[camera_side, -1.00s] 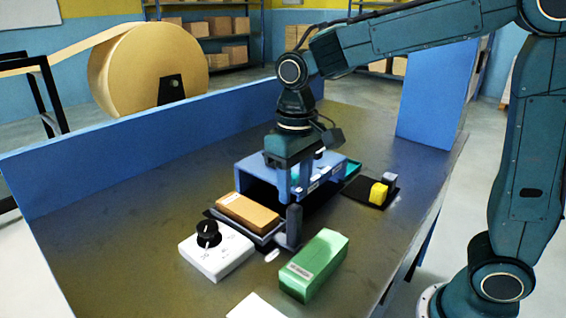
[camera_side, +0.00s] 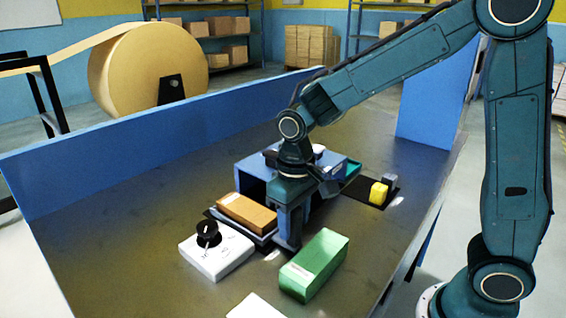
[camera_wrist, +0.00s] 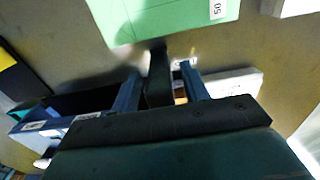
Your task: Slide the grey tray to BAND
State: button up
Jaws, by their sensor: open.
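The grey tray (camera_side: 263,240) lies on the table at the front left mouth of a blue housing (camera_side: 250,170), with a brown box (camera_side: 246,213) on it. A dark upright handle (camera_wrist: 158,80) shows between my fingers in the wrist view; in the side view my gripper (camera_side: 287,243) hides it at the tray's right corner. My gripper is open, its fingers low on either side of the handle. I cannot tell whether they touch it. I cannot read the word BAND anywhere.
A green box (camera_side: 314,263) stands close at the right of my gripper. A white box with a black knob (camera_side: 207,234) is left of the tray. A yellow block (camera_side: 378,193) and a grey block (camera_side: 390,181) sit on a black mat.

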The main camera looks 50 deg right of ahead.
grip_shut()
jog(key=shift+d, duration=0.15)
jog(key=d, duration=1.1)
jog(key=shift+d, duration=0.4)
grip_release()
jog(key=shift+r, duration=0.15)
